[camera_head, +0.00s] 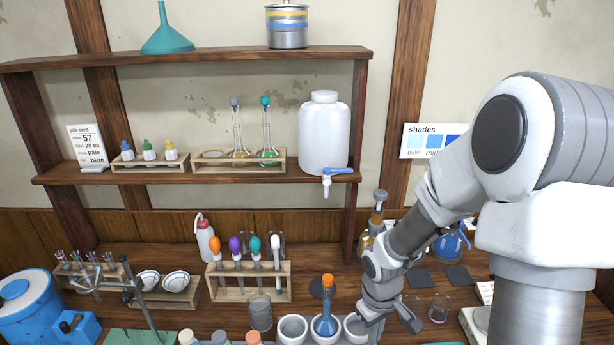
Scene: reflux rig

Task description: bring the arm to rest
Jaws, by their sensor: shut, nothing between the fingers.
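My arm (455,185) comes in from the right and reaches down over the bench. My gripper (392,322) is low at the right of the middle, beside the row of white cups (293,328). Its fingers look shut and I see nothing between them. It covers part of the rightmost cup (355,326); I cannot tell if it touches it. A blue flask with an orange stopper (326,322) stands in the middle cup.
A rack of coloured droppers (248,282) stands left of the cups. A grey beaker (260,313) is in front of it. A small clear glass (439,308) and dark pads (457,276) lie right of my gripper. A blue flask (449,245) is behind. Shelves (190,176) hang above.

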